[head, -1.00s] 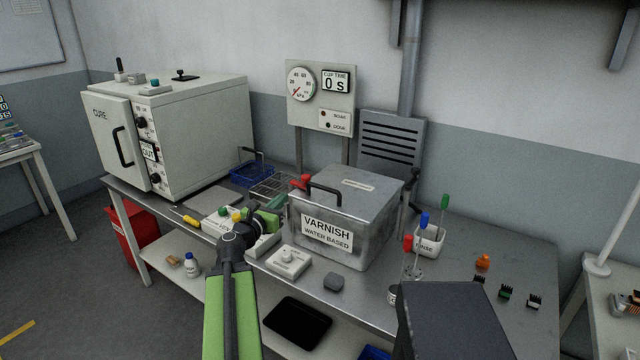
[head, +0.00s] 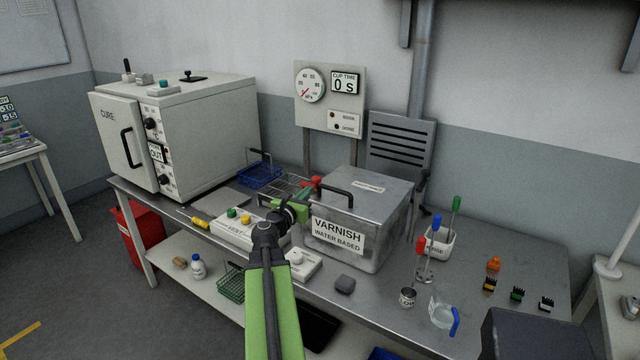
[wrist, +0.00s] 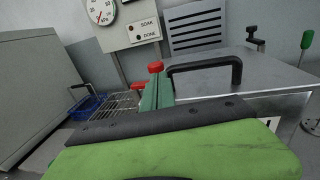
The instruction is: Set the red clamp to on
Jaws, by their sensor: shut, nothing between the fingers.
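The red clamp (head: 317,181) sits at the upper left edge of the metal varnish tank (head: 372,252), next to the lid's black handle. In the wrist view its red knob (wrist: 156,67) and a lower red part (wrist: 138,86) show just beyond my fingers, which hide the rest. I cannot tell the clamp's setting. My gripper (head: 306,192) is shut and empty, with its green fingertips very near the clamp. In the wrist view the fingers (wrist: 156,88) overlap the clamp, and I cannot tell whether they touch.
The black lid handle (head: 335,190) is close to the right of my gripper. A wire rack (head: 285,184) and blue basket (head: 260,174) lie behind left. A control box (head: 232,229) with coloured buttons is left of my arm. The CURE oven (head: 205,125) stands further left.

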